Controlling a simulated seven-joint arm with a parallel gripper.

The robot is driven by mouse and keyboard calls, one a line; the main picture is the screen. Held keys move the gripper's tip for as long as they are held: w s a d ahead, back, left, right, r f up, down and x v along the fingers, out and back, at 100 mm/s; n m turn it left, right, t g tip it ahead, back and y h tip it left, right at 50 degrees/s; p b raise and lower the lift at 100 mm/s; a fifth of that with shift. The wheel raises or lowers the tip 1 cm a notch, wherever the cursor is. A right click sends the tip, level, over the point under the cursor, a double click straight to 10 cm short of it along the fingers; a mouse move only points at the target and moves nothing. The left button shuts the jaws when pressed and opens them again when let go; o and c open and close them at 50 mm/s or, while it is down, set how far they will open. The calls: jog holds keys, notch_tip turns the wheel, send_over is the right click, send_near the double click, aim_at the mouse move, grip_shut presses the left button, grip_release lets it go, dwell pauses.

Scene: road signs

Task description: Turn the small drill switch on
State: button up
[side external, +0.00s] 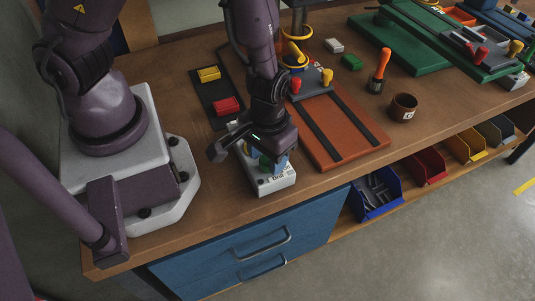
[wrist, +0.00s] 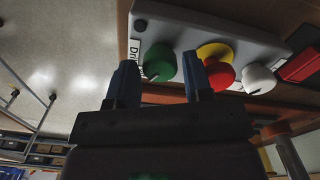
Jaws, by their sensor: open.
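The small drill switch box (side external: 276,183) is light grey, carries a "Drill" label and sits on the bench below my gripper (side external: 272,163). In the wrist view the box (wrist: 190,35) shows a green knob (wrist: 160,63) with a white mark beside the partly hidden label. A red mushroom button (wrist: 219,75) on a yellow base and a white knob (wrist: 258,78) are farther along it. My gripper (wrist: 160,78) is open, its blue fingers on either side of the green knob in the picture. I cannot tell whether they touch it.
An orange-brown board (side external: 330,130) with dark rails lies right of the box. A dark strip (side external: 216,97) with a yellow block (side external: 209,73) and a red block (side external: 227,105) lies behind.

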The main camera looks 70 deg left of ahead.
jog(key=shift+f, duration=0.2)
jog(key=c, duration=0.6)
jog(key=shift+c, duration=0.2)
jog(key=shift+n, duration=0.3)
jog(key=n, duration=0.5)
jog(key=shift+n, duration=0.3)
jog(key=n, duration=0.5)
jog(key=shift+n, duration=0.3)
